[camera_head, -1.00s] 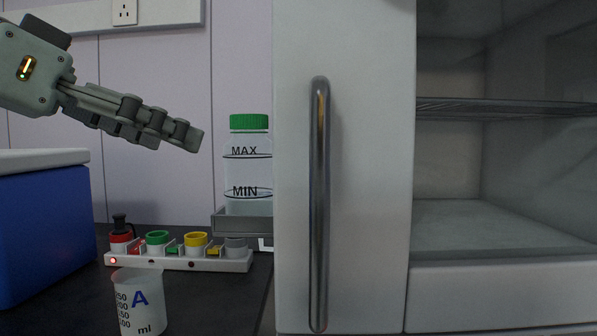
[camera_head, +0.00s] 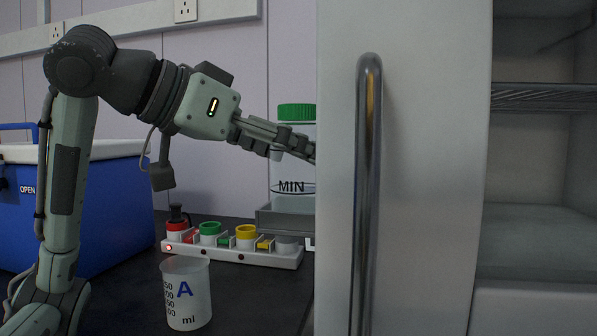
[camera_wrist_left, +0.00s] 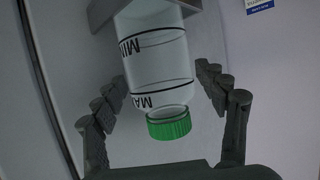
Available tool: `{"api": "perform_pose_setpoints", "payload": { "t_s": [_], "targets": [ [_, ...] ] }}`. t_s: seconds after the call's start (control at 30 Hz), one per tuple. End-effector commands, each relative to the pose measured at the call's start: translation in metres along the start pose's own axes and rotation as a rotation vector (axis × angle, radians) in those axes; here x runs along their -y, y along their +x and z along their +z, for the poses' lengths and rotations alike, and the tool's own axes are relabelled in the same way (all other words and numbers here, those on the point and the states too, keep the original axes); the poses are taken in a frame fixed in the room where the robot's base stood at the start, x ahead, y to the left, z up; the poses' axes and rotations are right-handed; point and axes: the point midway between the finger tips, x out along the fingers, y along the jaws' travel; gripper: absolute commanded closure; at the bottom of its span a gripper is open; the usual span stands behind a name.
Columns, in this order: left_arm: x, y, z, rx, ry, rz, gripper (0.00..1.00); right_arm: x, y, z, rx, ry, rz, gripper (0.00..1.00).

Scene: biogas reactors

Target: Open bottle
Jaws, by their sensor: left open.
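The clear bottle (camera_head: 292,170) with a green screw cap (camera_head: 297,112) stands upright on a grey holder (camera_head: 280,217), partly cut off by the white cabinet door. The cap is on. My left gripper (camera_head: 308,150) reaches across the bottle just below the cap in the head view. In the left wrist view the bottle (camera_wrist_left: 158,60) appears upside down between the spread, open fingers, with its green cap (camera_wrist_left: 169,129) toward my palm. Neither finger visibly touches it. My right gripper is not in view.
The white cabinet door (camera_head: 430,150) with a metal handle (camera_head: 367,190) stands close at the right. A rack with coloured caps (camera_head: 232,250) and a beaker marked A (camera_head: 187,295) are on the dark bench. A blue cooler box (camera_head: 110,215) is at left.

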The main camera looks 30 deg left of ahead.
Motion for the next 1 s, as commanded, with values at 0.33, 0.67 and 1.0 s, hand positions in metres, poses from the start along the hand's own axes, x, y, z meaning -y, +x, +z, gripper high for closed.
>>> {"api": "perform_pose_setpoints", "payload": {
  "t_s": [0.33, 0.67, 1.0],
  "targets": [
    [0.0000, 0.0000, -0.0001, 0.000, 0.000, 0.000, 0.46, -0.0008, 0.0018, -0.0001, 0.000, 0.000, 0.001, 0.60],
    [0.0000, -0.0007, -0.0011, -0.004, 0.000, 0.000, 0.83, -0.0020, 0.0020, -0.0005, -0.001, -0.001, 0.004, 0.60],
    [0.0010, -0.0003, -0.0045, -0.003, -0.001, 0.000, 0.83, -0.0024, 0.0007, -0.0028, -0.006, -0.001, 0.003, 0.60]
  ]
}}
